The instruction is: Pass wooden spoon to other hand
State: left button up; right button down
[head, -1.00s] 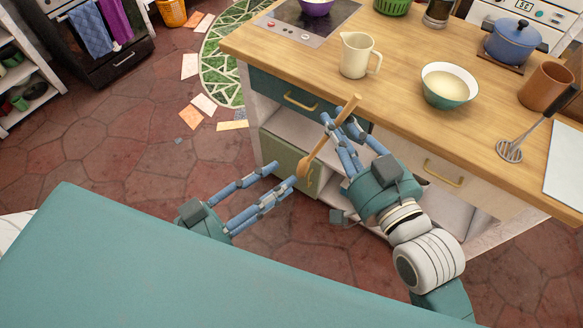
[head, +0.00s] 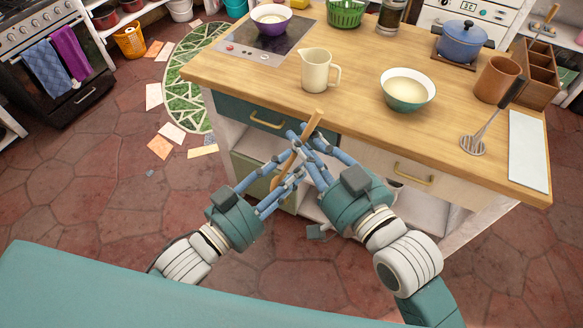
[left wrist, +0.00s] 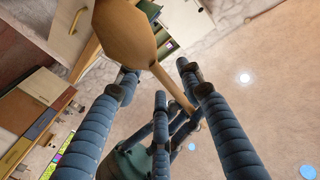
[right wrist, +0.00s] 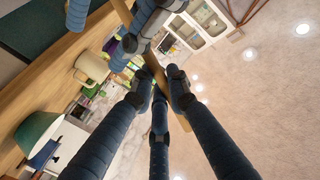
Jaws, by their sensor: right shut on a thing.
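The wooden spoon (head: 313,122) is held at a slant in front of the counter, its handle end up. My right gripper (head: 303,143) is shut on its handle, which also shows between the fingers in the right wrist view (right wrist: 154,70). My left gripper (head: 284,176) is close below, with its fingers open around the lower part of the spoon. In the left wrist view the spoon's broad head (left wrist: 127,32) is near the camera and its shaft passes between the spread fingertips. The fingers overlap in the head view, so any left contact is unclear.
The wooden counter (head: 360,120) is just beyond the grippers. Open floor lies to the left.

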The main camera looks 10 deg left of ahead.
pick_arm(q)
grip_shut()
pick_arm(e)
jog(key=c, duration=1.6)
grip_release()
